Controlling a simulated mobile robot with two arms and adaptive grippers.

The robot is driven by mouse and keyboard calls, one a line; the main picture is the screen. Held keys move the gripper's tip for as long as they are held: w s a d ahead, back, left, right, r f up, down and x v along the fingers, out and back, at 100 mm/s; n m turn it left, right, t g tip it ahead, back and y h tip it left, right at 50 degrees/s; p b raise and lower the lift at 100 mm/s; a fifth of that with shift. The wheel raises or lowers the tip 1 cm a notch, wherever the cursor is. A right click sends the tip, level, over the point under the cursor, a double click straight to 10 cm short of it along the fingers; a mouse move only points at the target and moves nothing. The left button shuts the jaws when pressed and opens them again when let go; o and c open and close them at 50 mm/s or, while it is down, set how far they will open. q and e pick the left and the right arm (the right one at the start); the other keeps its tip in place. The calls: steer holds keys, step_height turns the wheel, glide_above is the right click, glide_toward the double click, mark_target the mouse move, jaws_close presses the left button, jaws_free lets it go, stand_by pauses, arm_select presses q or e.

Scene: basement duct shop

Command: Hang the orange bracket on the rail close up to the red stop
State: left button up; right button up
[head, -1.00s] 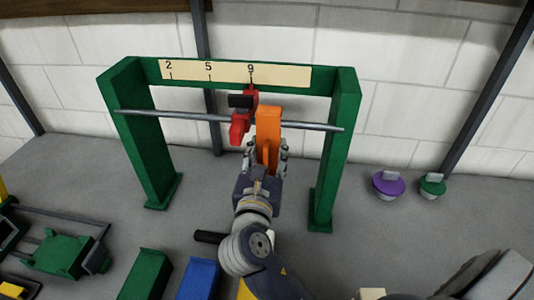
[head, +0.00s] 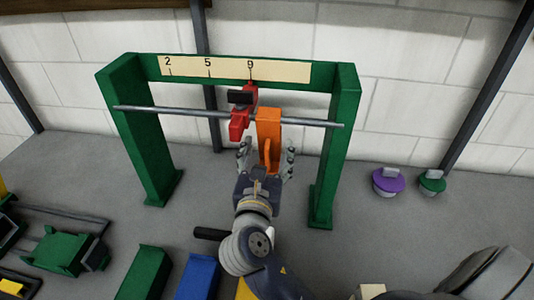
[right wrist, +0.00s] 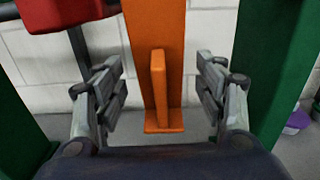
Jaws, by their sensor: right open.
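The orange bracket (head: 268,128) hangs on the grey rail (head: 190,116), just right of the red stop (head: 239,122). Any gap between bracket and stop is very small in the head view. The stop sits below the 9 mark on the scale (head: 290,71). My right gripper (head: 266,160) is open, with its fingers on either side of the bracket's lower part and clear of it. In the right wrist view the bracket (right wrist: 172,70) stands between the spread fingers (right wrist: 163,95), its fin pointing toward me. My left gripper is not in view.
The green frame (head: 149,140) carries the rail; its right post (head: 335,150) stands close right of my gripper. Purple (head: 388,182) and green (head: 432,182) round pieces sit at right. Green (head: 145,274) and blue (head: 198,278) blocks lie in front, a green part (head: 65,253) at left.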

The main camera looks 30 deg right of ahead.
steer(key=v, duration=1.2)
